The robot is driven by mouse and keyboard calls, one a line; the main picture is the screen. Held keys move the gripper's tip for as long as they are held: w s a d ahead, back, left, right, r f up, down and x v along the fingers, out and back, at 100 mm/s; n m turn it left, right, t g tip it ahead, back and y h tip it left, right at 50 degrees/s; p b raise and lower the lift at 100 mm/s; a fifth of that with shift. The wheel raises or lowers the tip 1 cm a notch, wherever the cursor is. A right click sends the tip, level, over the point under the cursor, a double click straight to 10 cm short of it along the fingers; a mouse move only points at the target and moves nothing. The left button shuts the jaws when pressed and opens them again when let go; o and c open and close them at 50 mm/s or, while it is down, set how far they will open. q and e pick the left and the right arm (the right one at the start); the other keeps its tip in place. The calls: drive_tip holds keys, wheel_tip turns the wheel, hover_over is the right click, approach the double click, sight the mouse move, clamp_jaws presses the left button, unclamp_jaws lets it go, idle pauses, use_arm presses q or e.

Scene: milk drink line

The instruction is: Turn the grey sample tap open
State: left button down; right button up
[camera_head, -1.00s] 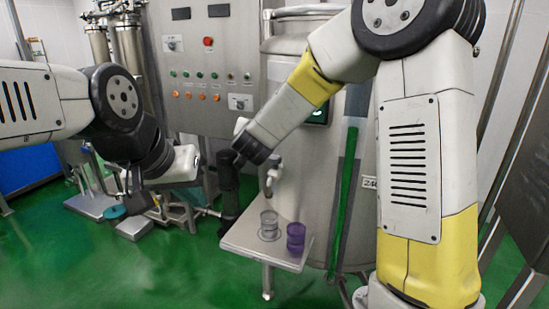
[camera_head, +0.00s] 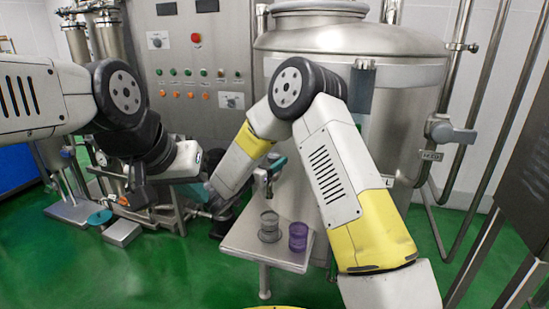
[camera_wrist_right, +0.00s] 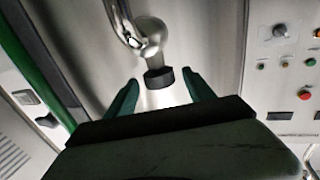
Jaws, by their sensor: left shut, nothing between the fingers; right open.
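A grey metal tap (camera_head: 265,180) hangs over the small side table in the head view, partly covered by my right arm. In the right wrist view the tap (camera_wrist_right: 152,40) shows a rounded body, a curved pipe and a dark end. My right gripper (camera_wrist_right: 160,80) is open, with its teal fingers on either side of the dark end in that view. I cannot tell whether they touch it. In the head view my right gripper is mostly hidden; one teal fingertip shows beside the tap. My left gripper (camera_head: 138,194) is shut and empty, off to the left.
A clear glass (camera_head: 268,228) and a purple cup (camera_head: 298,237) stand on the side table (camera_head: 240,240) below the tap. The steel tank (camera_head: 400,85) is behind. Another grey valve (camera_head: 447,130) is at right. A control panel (camera_head: 190,75) is at left.

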drive_tip(key=shift+x, duration=1.1)
drive_tip(key=shift+c, duration=0.4)
clamp_jaws()
